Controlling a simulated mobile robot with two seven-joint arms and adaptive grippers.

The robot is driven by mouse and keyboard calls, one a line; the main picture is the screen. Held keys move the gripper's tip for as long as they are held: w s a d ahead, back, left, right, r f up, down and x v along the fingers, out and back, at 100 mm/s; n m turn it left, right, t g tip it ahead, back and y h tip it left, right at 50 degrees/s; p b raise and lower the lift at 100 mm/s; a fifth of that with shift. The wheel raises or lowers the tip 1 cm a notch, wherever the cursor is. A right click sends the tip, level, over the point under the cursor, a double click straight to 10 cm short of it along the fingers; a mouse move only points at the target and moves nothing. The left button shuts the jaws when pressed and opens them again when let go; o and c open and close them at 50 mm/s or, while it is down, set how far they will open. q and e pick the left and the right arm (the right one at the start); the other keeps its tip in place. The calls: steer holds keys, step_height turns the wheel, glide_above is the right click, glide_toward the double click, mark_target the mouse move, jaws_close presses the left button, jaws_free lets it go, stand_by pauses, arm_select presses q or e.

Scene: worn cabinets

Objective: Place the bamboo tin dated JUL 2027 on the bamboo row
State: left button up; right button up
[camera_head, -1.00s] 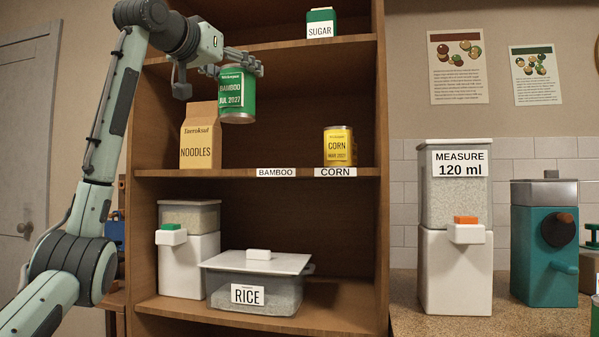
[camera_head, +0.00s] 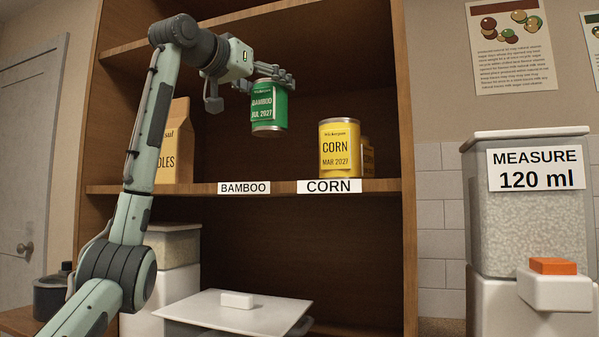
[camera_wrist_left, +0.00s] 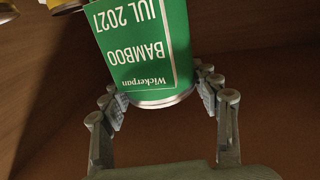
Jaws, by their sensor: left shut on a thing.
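The green bamboo tin (camera_head: 269,110), labelled BAMBOO JUL 2027, hangs in the air above the middle shelf. My left gripper (camera_head: 274,82) is shut on its upper part. In the left wrist view the tin (camera_wrist_left: 143,45) appears upside down between the two fingers of the gripper (camera_wrist_left: 160,100). The BAMBOO label (camera_head: 244,188) is on the shelf edge, below and a little left of the tin. The shelf space behind that label shows no tin standing on it. My right gripper is out of view.
A yellow corn tin (camera_head: 339,150), dated MAR 2027, stands right of the held tin, above the CORN label (camera_head: 329,186), with another behind it. A noodles bag (camera_head: 178,150) stands left, partly behind my arm. A lidded container (camera_head: 235,310) sits below.

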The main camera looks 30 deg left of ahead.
mark_target(277, 102)
arm_select(q)
steer(key=w, duration=0.1)
steer(key=w+f, duration=0.2)
steer(key=shift+w+a+f, duration=0.15)
steer(key=shift+w+a, duration=0.1)
steer(key=shift+a, duration=0.05)
steer(key=w+f+p, duration=0.1)
steer(key=w+f, duration=0.5)
steer(key=f, duration=0.2)
steer(key=shift+w+a, duration=0.3)
steer(key=shift+a, duration=0.05)
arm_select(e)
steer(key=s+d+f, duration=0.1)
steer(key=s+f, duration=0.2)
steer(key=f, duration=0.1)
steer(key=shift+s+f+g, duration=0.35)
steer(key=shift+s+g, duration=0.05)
arm_select(q)
steer(key=o, duration=1.4)
steer(key=shift+f, duration=0.1)
steer(key=o, duration=0.3)
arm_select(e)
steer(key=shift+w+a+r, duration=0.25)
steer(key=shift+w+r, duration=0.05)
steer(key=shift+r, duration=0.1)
arm_select(q)
steer(key=shift+o, duration=0.2)
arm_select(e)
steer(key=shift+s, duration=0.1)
